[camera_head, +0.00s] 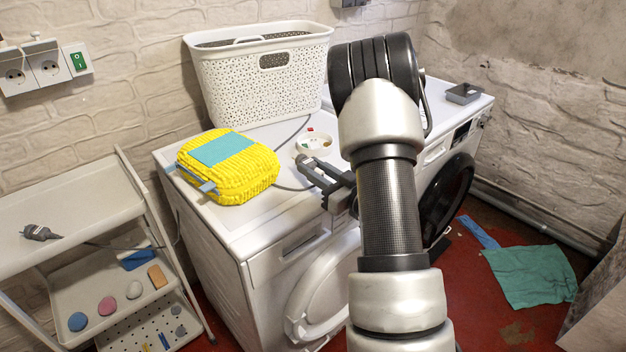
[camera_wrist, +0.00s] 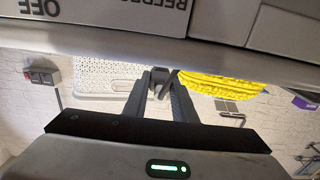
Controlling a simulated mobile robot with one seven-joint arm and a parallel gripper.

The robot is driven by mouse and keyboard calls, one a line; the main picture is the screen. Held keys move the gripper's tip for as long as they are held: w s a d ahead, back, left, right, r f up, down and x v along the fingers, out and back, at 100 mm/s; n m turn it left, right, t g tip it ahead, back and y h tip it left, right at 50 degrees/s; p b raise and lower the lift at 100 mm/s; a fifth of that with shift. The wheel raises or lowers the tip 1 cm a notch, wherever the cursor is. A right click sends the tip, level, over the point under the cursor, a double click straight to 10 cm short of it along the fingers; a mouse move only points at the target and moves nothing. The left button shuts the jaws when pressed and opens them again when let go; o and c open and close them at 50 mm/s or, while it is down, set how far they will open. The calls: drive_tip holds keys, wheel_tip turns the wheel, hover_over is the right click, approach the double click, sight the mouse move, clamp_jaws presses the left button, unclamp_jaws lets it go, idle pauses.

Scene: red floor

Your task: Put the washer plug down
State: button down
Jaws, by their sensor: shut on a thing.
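My gripper (camera_head: 316,174) is over the top of the white washing machine (camera_head: 262,222), near its middle. Its fingers are shut on a small dark grey plug (camera_head: 303,159), which is partly hidden by them. In the wrist view my gripper (camera_wrist: 161,82) shows with the plug (camera_wrist: 160,91) small between the fingertips. A grey cord (camera_head: 289,188) lies on the machine top beside the gripper. I cannot tell whether the plug touches the surface. Another grey plug (camera_head: 38,233) lies on the trolley at the left.
A round white socket unit (camera_head: 314,141) sits just behind the gripper. A yellow bundle with a blue patch (camera_head: 232,178) lies to the left. A white laundry basket (camera_head: 228,94) stands at the back. The white trolley (camera_head: 78,205) stands left; its top is mostly clear.

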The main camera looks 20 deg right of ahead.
drive_tip(key=shift+f, duration=1.35)
drive_tip(key=shift+f+b, duration=0.3)
drive_tip(key=shift+b, duration=0.25)
drive_tip(key=c, duration=1.5)
unclamp_jaws()
drive_tip(key=shift+r, duration=0.1)
drive_tip(key=shift+o, duration=0.2)
